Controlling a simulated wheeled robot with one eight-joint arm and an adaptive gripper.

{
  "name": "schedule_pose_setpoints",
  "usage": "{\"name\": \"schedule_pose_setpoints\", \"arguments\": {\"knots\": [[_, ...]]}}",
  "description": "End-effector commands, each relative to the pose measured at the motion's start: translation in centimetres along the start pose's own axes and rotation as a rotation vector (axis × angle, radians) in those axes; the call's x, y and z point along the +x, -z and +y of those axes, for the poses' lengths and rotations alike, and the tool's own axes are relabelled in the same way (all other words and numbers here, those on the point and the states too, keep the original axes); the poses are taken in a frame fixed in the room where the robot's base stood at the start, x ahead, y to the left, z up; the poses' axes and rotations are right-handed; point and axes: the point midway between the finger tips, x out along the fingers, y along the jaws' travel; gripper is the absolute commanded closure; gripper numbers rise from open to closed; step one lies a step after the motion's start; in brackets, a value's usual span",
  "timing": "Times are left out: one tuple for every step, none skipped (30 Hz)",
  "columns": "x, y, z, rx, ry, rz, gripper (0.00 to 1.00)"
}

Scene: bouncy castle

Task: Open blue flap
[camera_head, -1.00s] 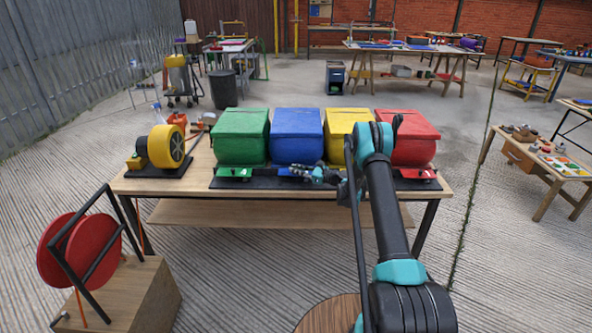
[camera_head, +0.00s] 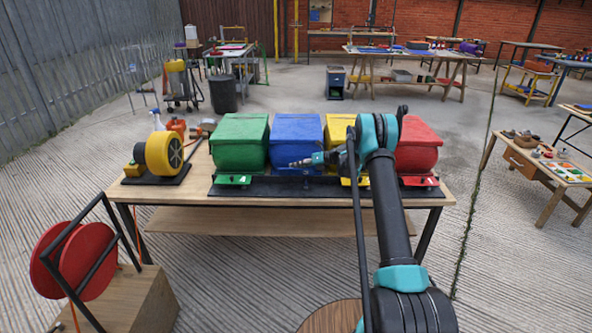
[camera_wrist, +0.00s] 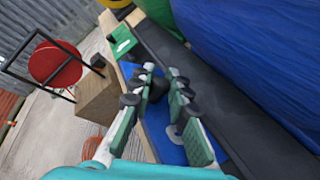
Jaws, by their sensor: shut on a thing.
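The blue flap (camera_wrist: 162,132) is a small flat panel with a dark knob (camera_wrist: 157,88), seen in the wrist view along the front of the blue box (camera_head: 296,132). My gripper (camera_wrist: 156,86) has its fingers on both sides of the knob and is shut on it. In the head view my gripper (camera_head: 296,163) is at the lower front of the blue box. The flap is not clear there, and the black base strip in front of the blue box looks bare. The flap's exact tilt is hard to tell.
A green box (camera_head: 239,145) stands left of the blue one, a yellow box (camera_head: 338,130) and red box (camera_head: 418,148) right. A green flap (camera_head: 233,180) lies flat at the front. The table's front edge is clear.

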Motion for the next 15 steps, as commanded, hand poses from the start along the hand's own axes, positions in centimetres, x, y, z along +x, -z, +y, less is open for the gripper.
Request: {"name": "schedule_pose_setpoints", "arguments": {"knots": [[-0.05, -0.32, -0.24, 0.032, -0.002, 0.014, 1.00], [-0.02, -0.41, -0.31, 0.052, -0.005, 0.024, 1.00], [0.02, -0.56, -0.43, 0.079, -0.007, 0.036, 1.00], [0.05, -0.62, -0.51, 0.098, -0.010, 0.046, 1.00], [0.07, -0.67, -0.58, 0.114, -0.011, 0.055, 1.00], [0.09, -0.79, -0.67, 0.137, -0.013, 0.065, 1.00], [0.11, -0.85, -0.72, 0.152, -0.015, 0.073, 1.00], [0.13, -0.88, -0.76, 0.166, -0.017, 0.080, 1.00], [0.16, -0.95, -0.83, 0.185, -0.019, 0.089, 1.00], [0.17, -1.01, -0.88, 0.196, -0.020, 0.094, 1.00], [0.19, -1.05, -0.93, 0.207, -0.022, 0.099, 1.00], [0.21, -1.07, -0.98, 0.221, -0.023, 0.106, 1.00], [0.22, -1.09, -1.00, 0.229, -0.025, 0.111, 1.00], [0.24, -1.11, -1.02, 0.238, -0.026, 0.115, 1.00], [0.24, -1.16, -1.06, 0.247, -0.026, 0.119, 1.00]]}}
